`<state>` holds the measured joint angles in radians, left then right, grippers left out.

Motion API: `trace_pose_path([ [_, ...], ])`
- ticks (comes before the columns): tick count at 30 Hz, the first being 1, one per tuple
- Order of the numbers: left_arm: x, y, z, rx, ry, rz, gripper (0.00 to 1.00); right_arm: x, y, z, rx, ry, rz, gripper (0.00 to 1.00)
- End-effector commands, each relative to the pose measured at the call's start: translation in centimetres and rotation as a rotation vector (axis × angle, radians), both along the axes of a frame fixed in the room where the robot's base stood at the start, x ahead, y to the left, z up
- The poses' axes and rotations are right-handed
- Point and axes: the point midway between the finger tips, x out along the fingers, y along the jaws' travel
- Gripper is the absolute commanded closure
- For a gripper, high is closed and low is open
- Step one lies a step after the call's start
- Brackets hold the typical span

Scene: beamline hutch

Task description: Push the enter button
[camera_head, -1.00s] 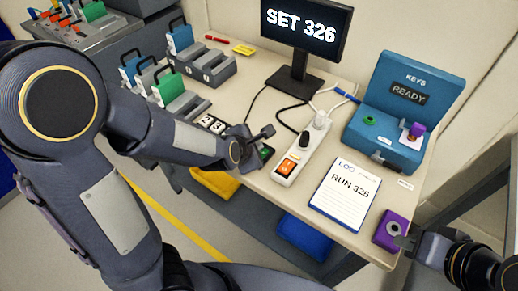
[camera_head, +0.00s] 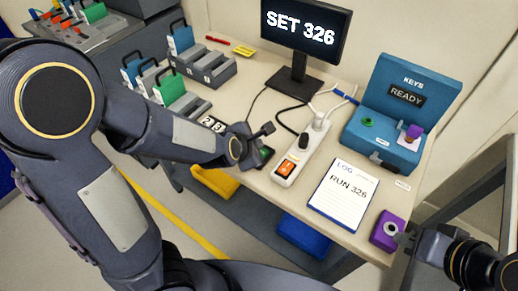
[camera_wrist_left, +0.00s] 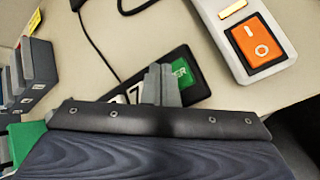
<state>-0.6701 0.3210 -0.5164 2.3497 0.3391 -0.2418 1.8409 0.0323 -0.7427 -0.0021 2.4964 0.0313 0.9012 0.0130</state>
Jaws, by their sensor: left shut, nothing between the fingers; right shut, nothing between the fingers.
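The green enter button (camera_wrist_left: 184,72) sits at the end of a dark keypad (camera_wrist_left: 128,91); in the left wrist view its letters are partly covered and "ER" shows. My left gripper (camera_wrist_left: 160,84) is shut and empty, its fingertips at the button's left edge. I cannot tell whether they touch it. My right gripper (camera_head: 408,240) is shut beside a purple block (camera_head: 388,231) at the table's right front.
A power strip (camera_head: 301,153) with a lit orange switch lies right of the keypad. A log sheet (camera_head: 342,196), a teal key box (camera_head: 385,138) and a monitor (camera_head: 304,32) reading "SET 326" are further right and back. Grey holders (camera_head: 207,66) stand at the back left.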

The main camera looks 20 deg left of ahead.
Motion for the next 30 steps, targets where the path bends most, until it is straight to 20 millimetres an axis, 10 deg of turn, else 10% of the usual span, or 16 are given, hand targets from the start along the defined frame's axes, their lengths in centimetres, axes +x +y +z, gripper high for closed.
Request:
trace_pose_path([
  [16, 0.0, 0.0, 5.0, -0.001, 0.0, 0.002, 1.0, 0.0, 0.0, 4.8, 0.0, 0.0, 0.0, 1.0],
  [30, 0.0, 0.0, 5.0, 0.0, 0.0, 0.0, 1.0, 0.0, 0.0, 4.8, 0.0, 0.0, 0.0, 1.0],
])
